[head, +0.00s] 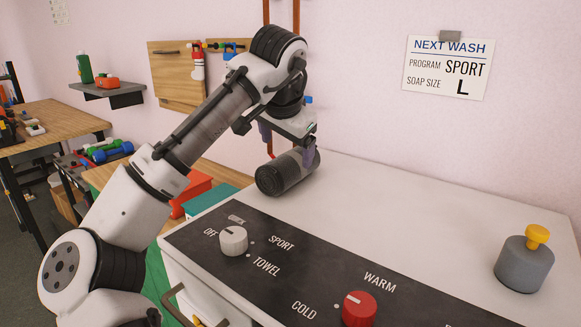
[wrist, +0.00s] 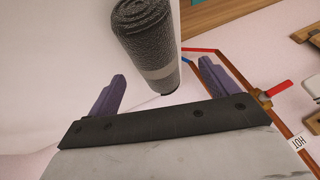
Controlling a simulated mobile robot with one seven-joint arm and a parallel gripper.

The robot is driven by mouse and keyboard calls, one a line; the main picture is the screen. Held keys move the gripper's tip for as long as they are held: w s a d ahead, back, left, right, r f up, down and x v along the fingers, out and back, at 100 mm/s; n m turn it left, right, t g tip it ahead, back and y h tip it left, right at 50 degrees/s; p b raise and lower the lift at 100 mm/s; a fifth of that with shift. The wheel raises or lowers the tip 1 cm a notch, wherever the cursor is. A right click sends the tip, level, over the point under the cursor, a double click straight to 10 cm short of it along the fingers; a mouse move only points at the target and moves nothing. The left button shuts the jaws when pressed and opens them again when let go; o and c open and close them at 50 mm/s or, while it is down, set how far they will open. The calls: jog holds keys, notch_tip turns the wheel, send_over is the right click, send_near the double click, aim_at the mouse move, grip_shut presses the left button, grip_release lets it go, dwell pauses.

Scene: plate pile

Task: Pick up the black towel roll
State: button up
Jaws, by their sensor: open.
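The black towel roll (head: 285,174), dark and textured with a grey band, lies on its side on the white washer top near its back left edge. It also shows in the wrist view (wrist: 143,38), running from the top edge down between the two fingers. My gripper (head: 292,151) is right at the roll, seen from above and behind it. In the wrist view my gripper (wrist: 161,76) has its purple fingers spread apart, with gaps between them and the roll. I cannot tell whether a finger touches it. Part of the far finger is hidden in the head view.
The washer's black panel (head: 210,252) has a white knob (head: 233,240) and a red knob (head: 359,309). A grey container with a yellow top (head: 524,264) stands at the right. Pipes (wrist: 250,92) run behind the roll. The middle of the white top (head: 410,215) is clear.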

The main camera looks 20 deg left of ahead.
aim_at(291, 157)
jog(key=shift+d+p+x, duration=0.2)
jog(key=shift+p+x, duration=0.1)
jog(key=shift+x, duration=1.1)
jog(key=shift+d+p+x, duration=0.25)
jog(key=shift+p+x, duration=0.05)
jog(key=shift+x, duration=1.1)
jog(key=shift+c, duration=0.3)
jog(key=c, duration=1.1)
